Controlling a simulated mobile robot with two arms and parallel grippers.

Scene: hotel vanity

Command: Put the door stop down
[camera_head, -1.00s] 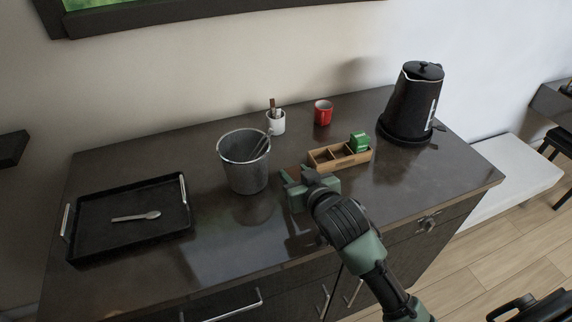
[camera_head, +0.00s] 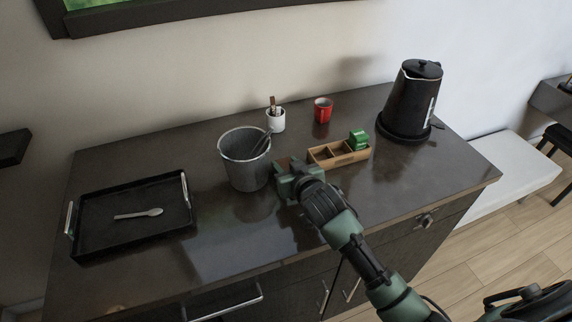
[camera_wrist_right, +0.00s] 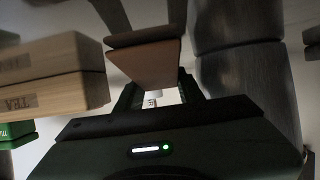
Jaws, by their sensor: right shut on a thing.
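My right gripper (camera_head: 286,176) is shut on the brown wedge-shaped door stop (camera_wrist_right: 145,62), low over the dark counter (camera_head: 215,245). In the head view only a small brown part of the door stop (camera_head: 284,161) shows past the gripper. It lies between the grey metal bucket (camera_head: 243,172) and the wooden tea box (camera_head: 325,157). In the right wrist view the wedge sits between the fingers, with the tea box (camera_wrist_right: 50,95) on the left and the bucket (camera_wrist_right: 245,75) on the right. I cannot tell whether the wedge touches the counter. My left gripper is not in view.
A black tray (camera_head: 95,235) with a spoon (camera_head: 138,214) lies at the left. A white cup (camera_head: 275,124) and a red mug (camera_head: 323,115) stand behind. A black kettle (camera_head: 408,105) stands at the back right. The front of the counter is clear.

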